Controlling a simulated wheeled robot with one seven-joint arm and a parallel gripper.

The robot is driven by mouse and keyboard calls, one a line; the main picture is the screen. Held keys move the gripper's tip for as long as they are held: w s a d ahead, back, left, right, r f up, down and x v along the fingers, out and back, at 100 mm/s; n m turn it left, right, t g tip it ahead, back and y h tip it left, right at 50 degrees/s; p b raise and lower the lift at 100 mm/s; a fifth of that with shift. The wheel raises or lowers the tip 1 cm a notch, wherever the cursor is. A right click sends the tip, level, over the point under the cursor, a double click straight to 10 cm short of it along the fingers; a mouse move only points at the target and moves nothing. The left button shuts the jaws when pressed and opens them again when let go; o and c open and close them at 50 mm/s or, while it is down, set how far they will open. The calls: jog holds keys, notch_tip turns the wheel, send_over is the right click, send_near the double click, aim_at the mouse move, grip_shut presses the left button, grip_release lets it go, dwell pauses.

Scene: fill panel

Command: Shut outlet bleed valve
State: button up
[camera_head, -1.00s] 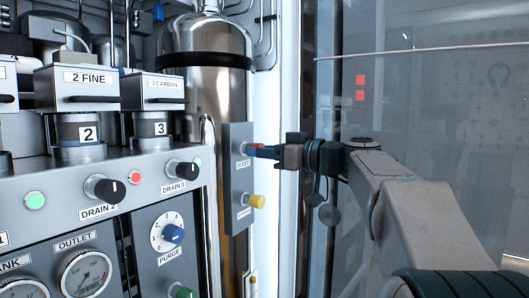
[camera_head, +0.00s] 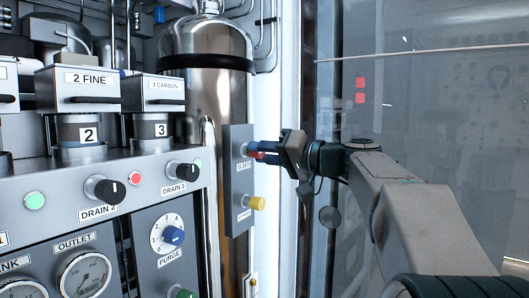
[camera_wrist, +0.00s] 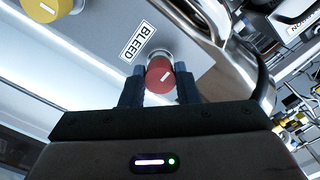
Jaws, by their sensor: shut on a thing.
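The bleed valve is a red knob (camera_wrist: 161,75) with a white pointer line, on a grey plate (camera_wrist: 185,22) labelled BLEED. In the wrist view my gripper (camera_wrist: 159,88) has one finger on each side of the knob and is shut on it. In the head view my gripper (camera_head: 262,152) reaches in from the right to the plate (camera_head: 238,200) beside the steel cylinder, and its fingers hide most of the knob. The white line on the knob slants in the wrist view.
A yellow knob (camera_head: 257,203) sits below the bleed knob on the same plate. A tall steel cylinder (camera_head: 205,90) stands behind the plate. The panel with the DRAIN 3 knob (camera_head: 182,170) and the blue PURGE knob (camera_head: 173,235) is to the left. A glass pane (camera_head: 430,120) is at right.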

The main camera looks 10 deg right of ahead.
jog(key=shift+r+m+p, duration=0.1)
jog(key=shift+m+p, duration=5.4)
jog(key=shift+m, duration=3.6)
jog(key=o, duration=1)
jog(key=v, duration=1.4)
